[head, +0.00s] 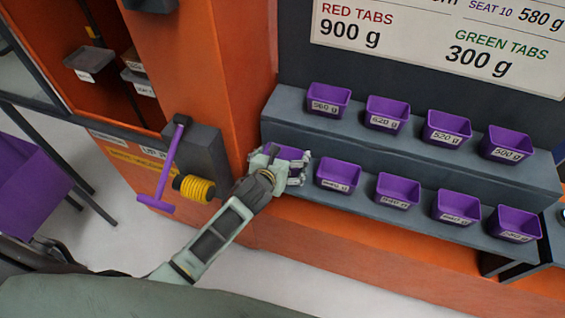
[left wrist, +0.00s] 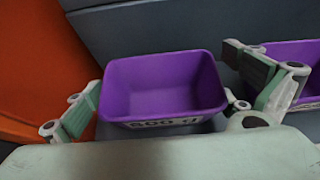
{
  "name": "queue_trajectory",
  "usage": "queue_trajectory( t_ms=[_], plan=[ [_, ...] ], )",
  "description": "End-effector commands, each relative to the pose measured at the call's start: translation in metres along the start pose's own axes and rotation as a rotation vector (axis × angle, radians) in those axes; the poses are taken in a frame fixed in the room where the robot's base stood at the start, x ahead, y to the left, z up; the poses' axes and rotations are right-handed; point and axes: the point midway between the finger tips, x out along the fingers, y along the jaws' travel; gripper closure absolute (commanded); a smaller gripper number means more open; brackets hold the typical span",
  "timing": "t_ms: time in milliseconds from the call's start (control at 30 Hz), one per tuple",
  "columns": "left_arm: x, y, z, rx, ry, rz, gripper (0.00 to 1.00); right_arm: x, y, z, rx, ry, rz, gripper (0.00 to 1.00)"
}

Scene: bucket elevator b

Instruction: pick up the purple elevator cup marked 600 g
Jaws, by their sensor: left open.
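A purple cup (head: 285,152) stands at the left end of the lower shelf step in the head view, partly covered by my left gripper (head: 280,168). In the left wrist view the same cup (left wrist: 163,85) is upright and empty. Its front label is partly cut off and looks like 600 g, though the first digit is unclear. My left gripper (left wrist: 172,108) is open, with one finger on each side of the cup. The right finger is close to the cup wall; I cannot tell whether it touches. My right gripper is out of view.
Another purple cup (left wrist: 292,62) stands close on the right, by the right finger. More purple cups line the lower step (head: 338,174) and the upper step (head: 328,98). An orange post (head: 235,95) and a purple-handled lever (head: 168,165) are on the left.

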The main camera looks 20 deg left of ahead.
Motion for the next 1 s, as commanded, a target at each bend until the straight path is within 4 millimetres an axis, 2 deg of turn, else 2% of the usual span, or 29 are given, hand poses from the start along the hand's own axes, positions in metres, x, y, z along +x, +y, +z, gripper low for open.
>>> queue_trajectory(
  t_ms=[67, 700, 1000],
  plan=[
    [-0.0002, 0.0001, -0.0001, 0.0, 0.0, 0.0, 0.01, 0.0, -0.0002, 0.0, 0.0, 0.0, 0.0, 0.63],
    [-0.0004, -0.0001, -0.001, 0.0, 0.002, 0.0, 0.57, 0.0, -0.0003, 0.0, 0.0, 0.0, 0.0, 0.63],
    [-0.001, -0.0002, 0.0029, 0.0, -0.004, -0.001, 0.58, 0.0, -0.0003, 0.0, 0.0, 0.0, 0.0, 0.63]
  ],
)
